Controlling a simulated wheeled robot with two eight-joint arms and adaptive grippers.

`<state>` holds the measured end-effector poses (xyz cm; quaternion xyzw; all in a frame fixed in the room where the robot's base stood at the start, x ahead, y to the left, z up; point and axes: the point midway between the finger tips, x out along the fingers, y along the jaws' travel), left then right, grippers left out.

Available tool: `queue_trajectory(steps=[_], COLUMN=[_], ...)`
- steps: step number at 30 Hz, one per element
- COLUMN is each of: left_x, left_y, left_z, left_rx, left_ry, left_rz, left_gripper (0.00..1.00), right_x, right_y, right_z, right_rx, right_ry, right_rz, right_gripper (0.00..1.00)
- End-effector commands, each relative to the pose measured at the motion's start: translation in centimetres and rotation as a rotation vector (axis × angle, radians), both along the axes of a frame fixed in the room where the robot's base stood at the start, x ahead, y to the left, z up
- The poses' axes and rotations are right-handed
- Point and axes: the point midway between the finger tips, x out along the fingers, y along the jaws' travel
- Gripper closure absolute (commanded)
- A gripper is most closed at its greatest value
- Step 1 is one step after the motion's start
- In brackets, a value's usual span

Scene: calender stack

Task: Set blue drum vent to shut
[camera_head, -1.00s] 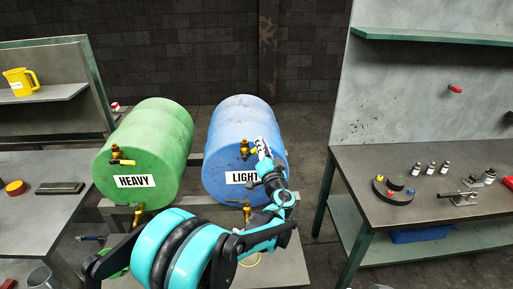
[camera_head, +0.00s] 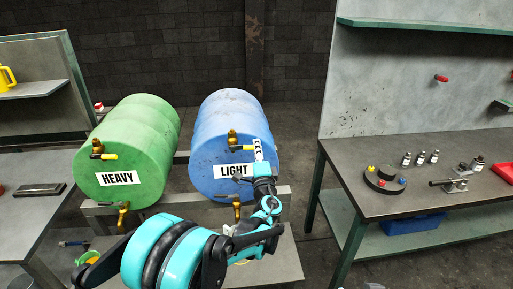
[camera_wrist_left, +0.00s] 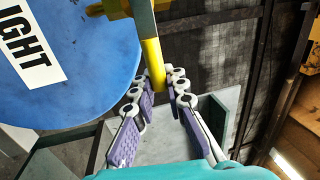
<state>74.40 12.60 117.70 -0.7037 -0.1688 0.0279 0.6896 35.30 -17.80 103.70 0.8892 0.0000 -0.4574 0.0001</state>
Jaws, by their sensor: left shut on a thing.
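The blue drum (camera_head: 228,118) lies on its side, with a LIGHT label (camera_head: 234,171) on its front face. Its brass vent (camera_head: 233,139) sits high on that face, with a yellow handle reaching right toward my left gripper (camera_head: 258,150). In the left wrist view, the yellow handle (camera_wrist_left: 153,62) runs down to the fingertips of my left gripper (camera_wrist_left: 172,78), which is shut on it. The blue drum face (camera_wrist_left: 75,95) is to the left there. The vent body is mostly cut off at the top of that view. My right gripper is not in view.
A green HEAVY drum (camera_head: 130,140) lies to the left with its own valves. A lower brass tap (camera_head: 237,208) is on the blue drum, close to my left arm. A workbench (camera_head: 400,205) with small parts stands at the right; dark floor lies between.

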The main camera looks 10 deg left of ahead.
Motion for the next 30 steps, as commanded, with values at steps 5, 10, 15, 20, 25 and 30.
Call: queue_trajectory(steps=[5,10,15,20,25,30], left_x=[-0.03,-0.04,-0.05,-0.06,-0.03,-0.07], left_y=[-0.03,-0.05,-0.07,-0.08,-0.05,-0.05], left_z=[-0.33,-0.4,-0.42,-0.44,-0.39,-0.36], left_rx=[0.029,0.038,0.038,0.037,0.037,0.037], left_ry=[0.009,0.012,0.013,0.012,0.012,0.012], left_rz=[-0.001,-0.001,-0.002,-0.003,-0.002,-0.002], left_gripper=[1.0,1.0,1.0,0.75,0.65,0.65], right_x=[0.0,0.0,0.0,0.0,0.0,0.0], right_y=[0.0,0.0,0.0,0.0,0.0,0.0], right_z=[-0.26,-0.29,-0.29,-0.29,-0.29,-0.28], right_rx=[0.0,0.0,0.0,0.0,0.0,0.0], right_ry=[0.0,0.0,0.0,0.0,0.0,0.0], right_rz=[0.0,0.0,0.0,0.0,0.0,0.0], right_gripper=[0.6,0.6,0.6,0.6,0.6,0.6])
